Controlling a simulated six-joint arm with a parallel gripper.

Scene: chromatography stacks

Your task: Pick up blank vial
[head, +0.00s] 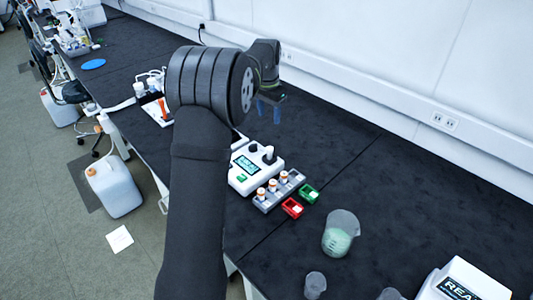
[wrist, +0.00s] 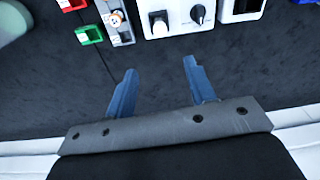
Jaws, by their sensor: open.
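Several small vials with orange-and-white caps (head: 272,185) stand in a grey rack (head: 294,183) on the black bench in the head view. I cannot tell which one is the blank vial. In the wrist view one vial (wrist: 116,19) shows in the end of the rack (wrist: 126,40) near the top edge; the others are out of frame. My gripper (head: 269,110) is above the bench, beyond the rack and apart from it. In the wrist view its blue fingers (wrist: 160,70) are spread with nothing between them.
A white device (head: 258,168) with black and white knobs sits beside the rack. A red tray (head: 291,208) and a green tray (head: 309,194) lie at the rack's other side. A beaker (head: 340,234) with green contents stands nearer. Bench toward the wall is clear.

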